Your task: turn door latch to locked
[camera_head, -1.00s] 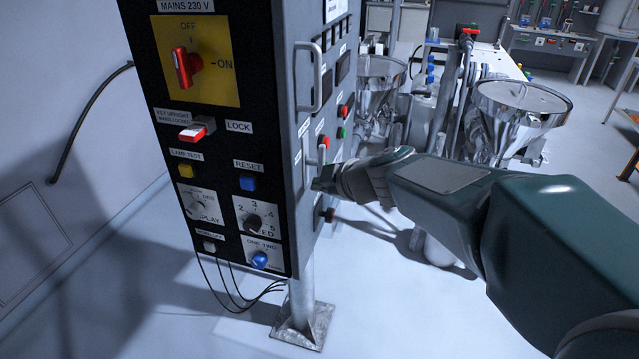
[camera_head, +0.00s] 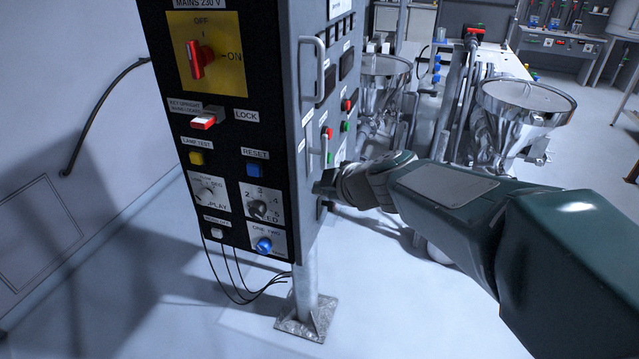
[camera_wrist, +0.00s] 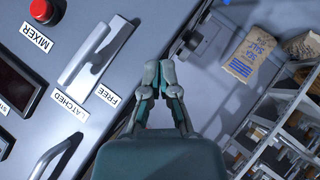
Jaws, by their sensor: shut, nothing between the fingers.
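A pale metal lever (camera_wrist: 98,52) lies on the grey cabinet side in the wrist view, between labels reading FREE and LATCHED. It shows in the head view as a thin upright bar (camera_head: 324,150). A dark knob-like fitting on a round base (camera_wrist: 190,42) sits beyond my fingertips in the wrist view. In the head view my gripper (camera_head: 322,187) is close to the cabinet side, below the bar; contact cannot be told.
The control cabinet (camera_head: 292,150) has a door handle (camera_head: 318,68) and a red button (camera_head: 329,132) on the same side. Steel hoppers (camera_head: 520,105) stand behind my arm. A salt sack (camera_wrist: 250,55) and shelving lie right in the wrist view.

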